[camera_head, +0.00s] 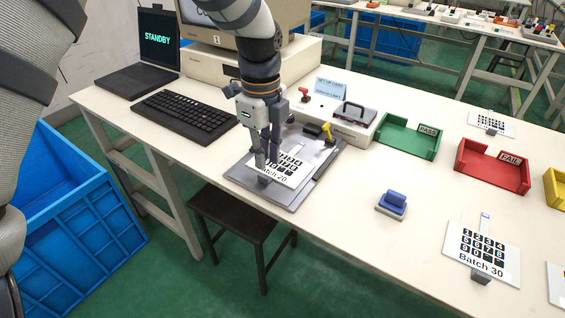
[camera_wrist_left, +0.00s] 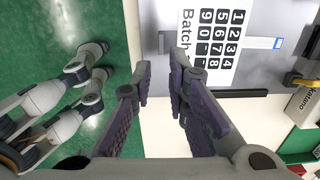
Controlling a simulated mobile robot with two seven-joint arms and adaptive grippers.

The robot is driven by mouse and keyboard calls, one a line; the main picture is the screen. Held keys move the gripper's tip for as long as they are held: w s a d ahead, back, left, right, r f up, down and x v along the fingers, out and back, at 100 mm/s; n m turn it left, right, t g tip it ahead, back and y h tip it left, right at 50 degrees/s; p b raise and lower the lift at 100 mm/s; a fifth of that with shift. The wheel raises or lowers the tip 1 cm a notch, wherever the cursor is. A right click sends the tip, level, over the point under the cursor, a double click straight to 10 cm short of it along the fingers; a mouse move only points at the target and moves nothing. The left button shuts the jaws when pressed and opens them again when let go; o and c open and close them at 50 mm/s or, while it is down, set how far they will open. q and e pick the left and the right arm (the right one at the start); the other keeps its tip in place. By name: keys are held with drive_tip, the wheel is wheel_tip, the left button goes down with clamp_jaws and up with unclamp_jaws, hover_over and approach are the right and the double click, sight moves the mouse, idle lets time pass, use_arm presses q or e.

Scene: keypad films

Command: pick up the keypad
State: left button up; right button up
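The white keypad marked "Batch 20" (camera_head: 281,165) lies on a grey fixture plate (camera_head: 290,204) on the bench. It has black keys and a small dark block at its front edge. In the left wrist view, the keypad (camera_wrist_left: 222,50) shows at the upper right, partly cut off by the top edge. Contact with the keypad cannot be told. My right gripper is not in view.
A black keyboard (camera_head: 185,116) and laptop (camera_head: 143,55) are at the left. A green PASS tray (camera_head: 408,138), a red FAIL tray (camera_head: 492,168), a blue stamp-like block (camera_head: 392,203) and a "Batch 30" keypad (camera_head: 482,252) are at the right. A yellow-and-black tool (camera_head: 327,131) stands behind the keypad.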

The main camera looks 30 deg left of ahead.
sight(267, 178)
use_arm(q)
wheel_tip(267, 178, down, 6)
drive_tip(key=shift+f, duration=0.1)
clamp_jaws()
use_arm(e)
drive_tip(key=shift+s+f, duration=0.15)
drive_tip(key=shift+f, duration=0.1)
